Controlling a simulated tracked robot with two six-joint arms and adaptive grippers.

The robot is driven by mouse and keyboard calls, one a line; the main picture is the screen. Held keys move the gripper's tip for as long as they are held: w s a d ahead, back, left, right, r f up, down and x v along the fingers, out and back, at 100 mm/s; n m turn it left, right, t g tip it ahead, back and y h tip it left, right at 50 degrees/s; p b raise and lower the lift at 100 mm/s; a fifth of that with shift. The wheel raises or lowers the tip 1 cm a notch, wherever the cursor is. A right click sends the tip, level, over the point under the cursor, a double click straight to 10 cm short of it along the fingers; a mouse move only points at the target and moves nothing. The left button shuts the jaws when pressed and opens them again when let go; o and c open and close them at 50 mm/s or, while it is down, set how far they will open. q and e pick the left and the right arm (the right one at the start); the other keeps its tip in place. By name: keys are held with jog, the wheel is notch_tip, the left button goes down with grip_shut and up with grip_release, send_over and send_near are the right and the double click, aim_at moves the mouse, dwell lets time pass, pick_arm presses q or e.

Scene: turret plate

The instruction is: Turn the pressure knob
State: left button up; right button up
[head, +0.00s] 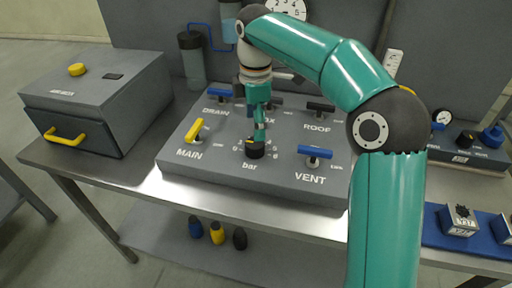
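The pressure knob (255,150) is a small black dial with a yellow mark, above the label "bar" at the front middle of the grey valve panel (225,174). Printed numbers ring it. My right gripper (260,134) points down just above and behind the knob. Its green fingers look close together from this angle, and I cannot tell whether they are open or touching the knob. My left gripper is not in view.
A yellow MAIN lever (195,131) stands left of the knob and a blue VENT lever (315,152) right of it. More levers line the back of the panel. A grey box (100,92) with a yellow handle stands at the left.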

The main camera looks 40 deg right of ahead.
aim_at(255, 143)
notch_tip(255, 143, down, 7)
jog(key=shift+w+f+b, duration=0.15)
jog(key=shift+f+b, duration=0.05)
jog(key=shift+b, duration=0.2)
jog(key=shift+r, duration=0.1)
jog(key=c, duration=1.2)
